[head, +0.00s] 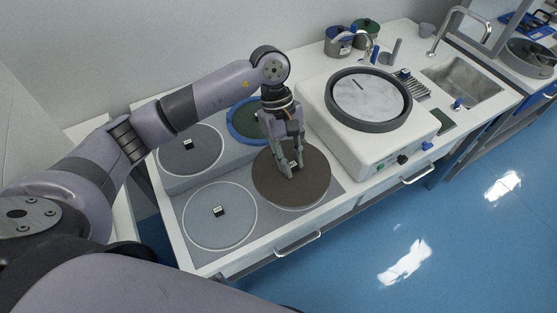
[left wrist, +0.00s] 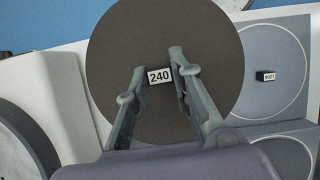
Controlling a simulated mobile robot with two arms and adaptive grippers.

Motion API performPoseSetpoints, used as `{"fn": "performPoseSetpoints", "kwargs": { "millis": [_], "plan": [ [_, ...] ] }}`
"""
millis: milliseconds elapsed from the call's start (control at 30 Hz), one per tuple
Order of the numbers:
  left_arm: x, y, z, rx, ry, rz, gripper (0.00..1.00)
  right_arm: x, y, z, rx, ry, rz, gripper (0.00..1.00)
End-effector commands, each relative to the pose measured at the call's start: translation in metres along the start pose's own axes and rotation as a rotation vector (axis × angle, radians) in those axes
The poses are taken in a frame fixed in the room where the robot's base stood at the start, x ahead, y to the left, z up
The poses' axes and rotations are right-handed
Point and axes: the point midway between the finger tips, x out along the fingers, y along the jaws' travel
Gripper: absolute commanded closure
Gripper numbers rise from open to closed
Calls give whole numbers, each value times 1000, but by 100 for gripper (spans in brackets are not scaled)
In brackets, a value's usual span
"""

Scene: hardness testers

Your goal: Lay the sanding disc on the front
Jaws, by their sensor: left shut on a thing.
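The sanding disc (head: 312,187) is a large dark brown round sheet at the right front of the grey panel. In the left wrist view the disc (left wrist: 125,45) carries a small white label block reading 240 (left wrist: 160,76) at its middle. My left gripper (head: 291,170) points down over the disc and is shut on this block; its fingers (left wrist: 160,75) stand on both sides of the block. The disc looks flat, at or just above the panel; I cannot tell if it touches. The disc hides what is under it. My right gripper is out of view.
A grey outlined circle with a small tag (head: 219,233) lies left of the disc, another (head: 188,163) behind it. A blue-rimmed green disc (head: 233,131) is partly hidden behind my gripper. A white grinding machine (head: 350,150) stands close on the right, with a sink (head: 465,82) beyond.

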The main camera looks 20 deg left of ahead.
Motion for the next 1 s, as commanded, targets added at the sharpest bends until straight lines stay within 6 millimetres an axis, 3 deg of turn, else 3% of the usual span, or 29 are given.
{"fn": "performPoseSetpoints", "kwargs": {
  "millis": [200,400,600,1000],
  "plan": [
    [31,27,-28,-414,-6,170,100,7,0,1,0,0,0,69],
    [48,41,-56,-730,-3,302,100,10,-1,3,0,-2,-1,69],
    [54,44,-66,-841,-1,349,100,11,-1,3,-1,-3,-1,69],
    [78,44,-76,-844,-1,348,100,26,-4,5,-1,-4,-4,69]
  ]
}}
